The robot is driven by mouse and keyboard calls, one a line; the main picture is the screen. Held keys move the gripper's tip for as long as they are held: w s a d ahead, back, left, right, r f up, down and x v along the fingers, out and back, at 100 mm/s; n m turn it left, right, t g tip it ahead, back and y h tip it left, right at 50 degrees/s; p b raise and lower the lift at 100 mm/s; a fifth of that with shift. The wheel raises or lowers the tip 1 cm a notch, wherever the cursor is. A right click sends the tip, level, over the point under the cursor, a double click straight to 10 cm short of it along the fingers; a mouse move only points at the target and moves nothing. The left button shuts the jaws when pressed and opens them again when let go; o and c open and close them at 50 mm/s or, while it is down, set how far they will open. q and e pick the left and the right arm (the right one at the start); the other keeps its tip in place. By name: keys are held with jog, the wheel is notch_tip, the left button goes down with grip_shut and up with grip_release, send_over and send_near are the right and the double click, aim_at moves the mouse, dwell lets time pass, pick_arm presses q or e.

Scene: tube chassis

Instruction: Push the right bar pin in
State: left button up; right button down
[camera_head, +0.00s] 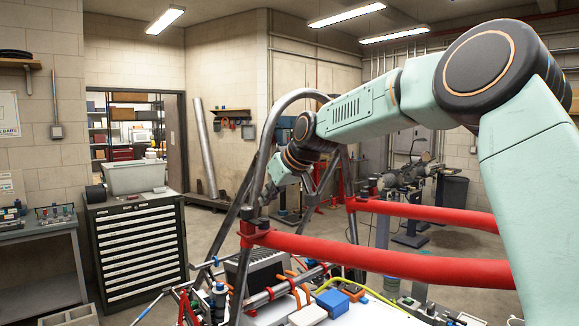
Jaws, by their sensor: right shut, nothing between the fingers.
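Two red bars cross the right side of the head view. The gripper is shut with nothing held. The bar pin is too small to make out. My left gripper is out of view.
Below the bars is a cluttered bench area with a grey box (258,268), a blue block (332,302) and a yellow cable (372,294). A dark drawer cabinet (138,250) stands at left. Open floor lies between the cabinet and the chassis.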

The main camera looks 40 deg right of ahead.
jog(key=b+v, duration=0.7)
jog(key=v, duration=0.3)
jog(key=shift+r, duration=0.35)
